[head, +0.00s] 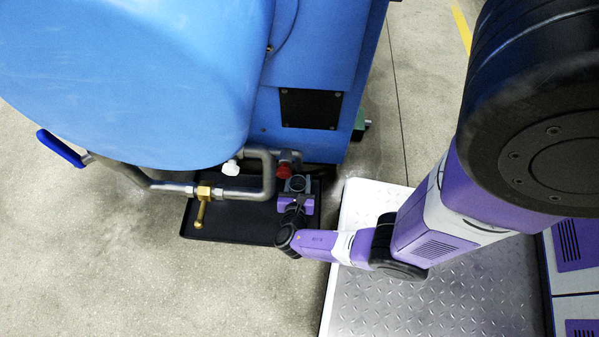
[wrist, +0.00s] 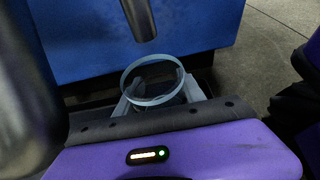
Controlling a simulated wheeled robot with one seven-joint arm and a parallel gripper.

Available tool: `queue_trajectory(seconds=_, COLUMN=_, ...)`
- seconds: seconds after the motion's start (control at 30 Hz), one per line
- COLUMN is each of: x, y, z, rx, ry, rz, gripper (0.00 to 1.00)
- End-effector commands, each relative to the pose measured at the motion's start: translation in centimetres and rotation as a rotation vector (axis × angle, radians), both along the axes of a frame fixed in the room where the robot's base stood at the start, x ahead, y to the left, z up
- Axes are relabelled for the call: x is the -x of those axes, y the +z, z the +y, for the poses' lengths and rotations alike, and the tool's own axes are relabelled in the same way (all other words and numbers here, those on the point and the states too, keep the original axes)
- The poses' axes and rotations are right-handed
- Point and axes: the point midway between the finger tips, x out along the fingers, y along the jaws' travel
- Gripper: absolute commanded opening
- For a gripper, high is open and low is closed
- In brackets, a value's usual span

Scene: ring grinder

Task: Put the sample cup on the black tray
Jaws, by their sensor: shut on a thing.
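The sample cup (wrist: 135,92) is a clear cup with a pale blue round rim, upright between the fingers in the wrist view. My gripper (wrist: 160,92) is shut on it. In the head view my gripper (head: 297,188) is over the far right part of the black tray (head: 225,237), and the cup shows only as a small dark ring there. The tray lies on the floor in front of the blue machine. I cannot tell whether the cup touches the tray.
A metal spout (wrist: 140,18) comes down just above the cup's rim in the wrist view. Grey pipes with a brass valve (head: 203,193) and a red knob (head: 284,171) run above the tray. The blue machine (head: 130,80) stands behind.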

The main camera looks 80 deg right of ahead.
Motion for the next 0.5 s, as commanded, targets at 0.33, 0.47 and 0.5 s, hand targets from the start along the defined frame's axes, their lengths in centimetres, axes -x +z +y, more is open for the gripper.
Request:
queue_trajectory(seconds=0.33, x=-0.5, y=-0.7, z=-4.4, rx=0.001, ry=-0.002, rz=0.0, gripper=0.08)
queue_trajectory(seconds=0.47, x=-0.5, y=-1.6, z=-4.2, rx=0.001, ry=-0.001, rz=0.0, gripper=0.08)
queue_trajectory(seconds=0.5, x=-0.5, y=-1.6, z=-4.2, rx=0.001, ry=-0.001, rz=0.0, gripper=0.08)
